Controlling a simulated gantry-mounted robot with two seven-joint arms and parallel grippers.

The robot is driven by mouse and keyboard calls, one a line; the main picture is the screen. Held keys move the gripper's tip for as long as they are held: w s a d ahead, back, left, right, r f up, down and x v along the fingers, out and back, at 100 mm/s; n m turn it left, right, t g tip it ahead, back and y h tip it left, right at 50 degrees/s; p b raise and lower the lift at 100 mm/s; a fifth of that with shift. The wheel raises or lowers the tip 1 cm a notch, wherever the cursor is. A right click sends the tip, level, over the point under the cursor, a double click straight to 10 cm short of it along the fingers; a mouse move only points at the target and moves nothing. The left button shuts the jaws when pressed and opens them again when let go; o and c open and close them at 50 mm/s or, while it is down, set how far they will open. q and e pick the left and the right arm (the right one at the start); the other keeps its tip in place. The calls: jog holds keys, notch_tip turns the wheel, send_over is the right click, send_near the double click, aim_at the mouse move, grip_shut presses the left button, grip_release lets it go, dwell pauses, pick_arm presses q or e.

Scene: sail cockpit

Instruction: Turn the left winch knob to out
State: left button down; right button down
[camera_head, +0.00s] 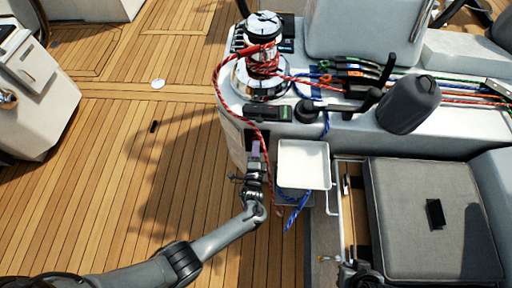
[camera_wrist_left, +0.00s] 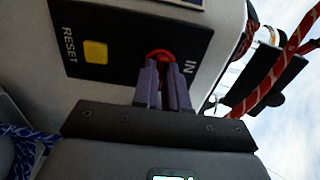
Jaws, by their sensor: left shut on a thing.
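The red winch knob (camera_wrist_left: 160,57) is on a black panel (camera_wrist_left: 120,38) in the left wrist view, with the word IN beside it. My left gripper (camera_wrist_left: 164,78) is shut on the knob, its two purple fingers covering much of it, so the knob's pointer direction cannot be told. In the head view my left gripper (camera_head: 255,150) reaches up to the front face of the white winch console (camera_head: 231,138), and hides the knob there. The winch (camera_head: 263,62), wrapped in red rope, stands on top of that console. My right gripper is not in view.
A yellow button (camera_wrist_left: 96,51) marked RESET is on the same panel. A red rope (camera_head: 218,88) hangs down the console close to my gripper. A white open bin (camera_head: 303,148) with blue rope below it is just right. Wooden deck (camera_head: 110,190) is mostly clear at left.

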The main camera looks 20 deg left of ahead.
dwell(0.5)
pick_arm(q)
jog(key=c, duration=1.2)
grip_release()
jog(key=shift+o, duration=0.2)
jog(key=shift+s, duration=0.1)
jog(key=p+v, duration=0.3)
jog(key=v, duration=0.7)
jog(key=shift+s+d, duration=0.15)
jog(key=shift+s, duration=0.15)
